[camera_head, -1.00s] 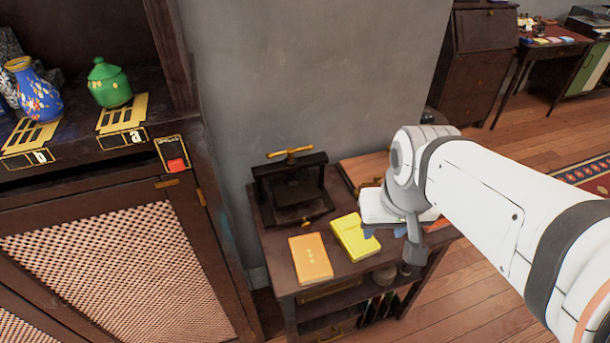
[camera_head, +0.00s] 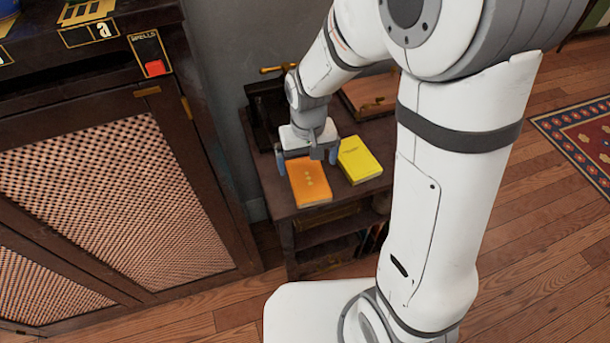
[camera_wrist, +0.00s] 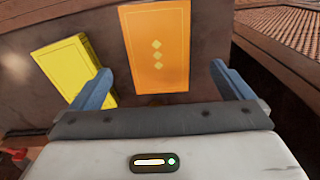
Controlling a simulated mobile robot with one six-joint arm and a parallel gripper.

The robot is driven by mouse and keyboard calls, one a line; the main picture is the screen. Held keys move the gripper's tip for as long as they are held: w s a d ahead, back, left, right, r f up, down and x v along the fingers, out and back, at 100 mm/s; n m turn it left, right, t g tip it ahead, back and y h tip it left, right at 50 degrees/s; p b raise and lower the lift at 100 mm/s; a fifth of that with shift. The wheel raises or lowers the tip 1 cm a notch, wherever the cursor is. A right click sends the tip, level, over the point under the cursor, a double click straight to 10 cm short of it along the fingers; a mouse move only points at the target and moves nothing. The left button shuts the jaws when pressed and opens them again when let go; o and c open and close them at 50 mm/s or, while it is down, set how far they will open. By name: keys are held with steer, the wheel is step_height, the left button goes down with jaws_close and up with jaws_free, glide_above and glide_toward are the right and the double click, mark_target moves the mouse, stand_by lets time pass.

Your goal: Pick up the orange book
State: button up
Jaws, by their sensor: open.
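The orange book (camera_head: 310,186) lies flat on the small dark wooden table, near its front left. In the wrist view the orange book (camera_wrist: 157,48) shows ahead of and between my fingers, with small yellow diamonds on its cover. My gripper (camera_head: 308,165) is open and empty above the back end of the orange book. In the wrist view my gripper's two blue fingers (camera_wrist: 160,85) are spread wider than the book. I cannot tell the exact height of the fingers above it. A yellow book (camera_head: 359,160) lies right of the orange one, apart from it.
The dark table (camera_head: 283,201) has shelves with books below. A dark press (camera_head: 263,112) with a brass handle stands at its back, partly behind my arm. A cabinet (camera_head: 110,200) with woven panels and a red button (camera_head: 155,68) stands at the left. A wooden board (camera_head: 365,92) lies behind the yellow book.

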mark_target(308, 179)
step_height(308, 179, down, 7)
steer(key=shift+w+r, duration=0.15)
steer(key=c, duration=1)
